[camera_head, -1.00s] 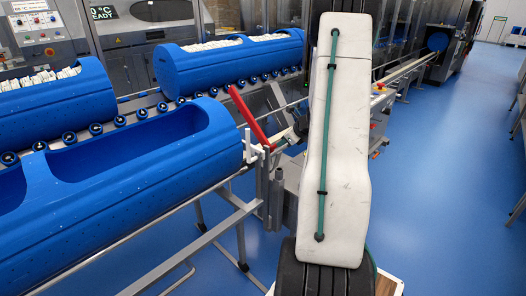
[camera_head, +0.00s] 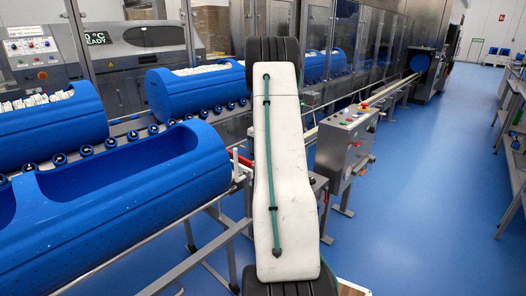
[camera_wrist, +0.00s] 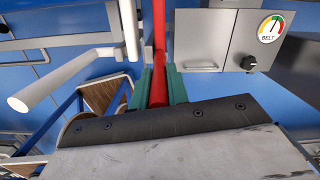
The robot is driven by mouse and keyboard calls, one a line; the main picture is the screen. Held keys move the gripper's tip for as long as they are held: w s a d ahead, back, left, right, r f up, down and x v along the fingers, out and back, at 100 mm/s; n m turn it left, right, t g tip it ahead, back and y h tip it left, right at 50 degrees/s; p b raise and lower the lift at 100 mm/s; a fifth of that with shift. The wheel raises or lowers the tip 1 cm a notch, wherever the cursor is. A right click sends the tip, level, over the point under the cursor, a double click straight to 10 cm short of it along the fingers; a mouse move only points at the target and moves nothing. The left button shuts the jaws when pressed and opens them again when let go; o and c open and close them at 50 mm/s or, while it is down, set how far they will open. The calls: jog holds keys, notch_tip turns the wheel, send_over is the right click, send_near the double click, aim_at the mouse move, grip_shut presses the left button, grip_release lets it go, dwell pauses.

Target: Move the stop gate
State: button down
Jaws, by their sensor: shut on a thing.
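The stop gate's red bar (camera_wrist: 159,40) runs up the middle of the wrist view. My gripper (camera_wrist: 159,84) has its two green fingers shut on this bar, one on each side. In the head view a short piece of the red bar (camera_head: 242,160) shows just left of my arm, by the end of the near blue tub carrier (camera_head: 190,180). The rest of the bar and my gripper are hidden behind my arm there.
A far row of blue carriers (camera_head: 200,92) with white items stands on rollers. A control box with buttons (camera_head: 345,135) stands right of my arm. The wrist view shows a white rod (camera_wrist: 60,77) and a panel with a belt dial (camera_wrist: 271,28). Blue floor at right is clear.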

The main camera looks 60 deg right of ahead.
jog(key=shift+w+d+g, duration=0.1)
jog(key=shift+w+g, duration=0.2)
jog(key=shift+w, duration=0.1)
jog(key=c, duration=1.4)
grip_release()
jog(key=shift+o, duration=0.2)
notch_tip(320, 180, up, 8)
jog(key=shift+f, duration=0.2)
jog(key=shift+r, duration=0.1)
